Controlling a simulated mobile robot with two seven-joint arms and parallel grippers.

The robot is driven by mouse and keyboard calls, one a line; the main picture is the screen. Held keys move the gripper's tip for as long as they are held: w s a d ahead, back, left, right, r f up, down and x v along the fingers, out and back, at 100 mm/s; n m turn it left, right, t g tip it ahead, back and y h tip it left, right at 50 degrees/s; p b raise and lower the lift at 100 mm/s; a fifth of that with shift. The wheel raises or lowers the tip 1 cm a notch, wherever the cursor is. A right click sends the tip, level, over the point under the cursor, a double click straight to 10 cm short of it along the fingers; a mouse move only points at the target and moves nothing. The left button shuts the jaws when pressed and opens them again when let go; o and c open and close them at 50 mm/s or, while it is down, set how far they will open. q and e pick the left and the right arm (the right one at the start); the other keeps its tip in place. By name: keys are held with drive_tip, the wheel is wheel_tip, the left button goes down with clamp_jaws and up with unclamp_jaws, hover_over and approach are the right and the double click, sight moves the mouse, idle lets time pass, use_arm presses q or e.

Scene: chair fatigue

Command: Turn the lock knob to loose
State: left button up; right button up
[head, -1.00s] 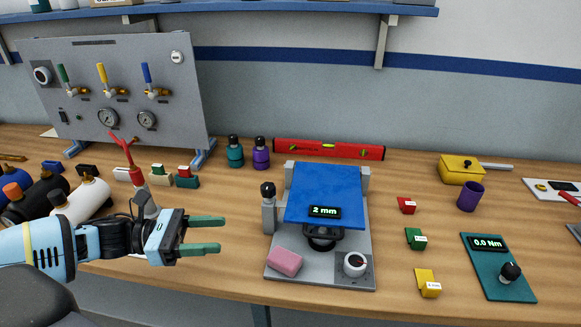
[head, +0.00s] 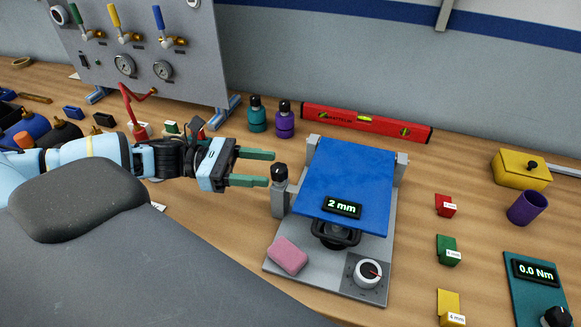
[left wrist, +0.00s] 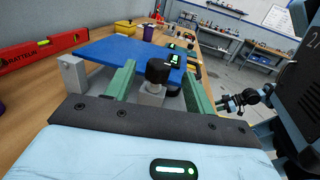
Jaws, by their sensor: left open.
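The test fixture has a blue plate (head: 345,180) with a "2 mm" display over a grey base (head: 320,268). A black knob (head: 279,173) tops a grey post at the plate's left side. A white dial (head: 368,272) with a red mark sits at the base's front right; I cannot read which knob is marked as the lock. My left gripper (head: 268,168) is open, its green fingertips just left of the black knob. In the left wrist view, the black knob (left wrist: 157,72) appears between the open fingers, beyond their tips or near them; contact cannot be told.
A pink block (head: 287,255) lies on the base's front left. A red level (head: 365,122) lies behind the fixture, with teal (head: 257,115) and purple (head: 284,120) bottles beside it. Red, green and yellow blocks (head: 447,250) stand to the right. A grey valve panel (head: 150,50) stands at left.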

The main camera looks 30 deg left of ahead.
sight(278, 167)
use_arm(q)
drive_tip(key=x, duration=0.4)
drive_tip(key=shift+x, duration=1.1)
drive_tip(key=shift+c, duration=0.4)
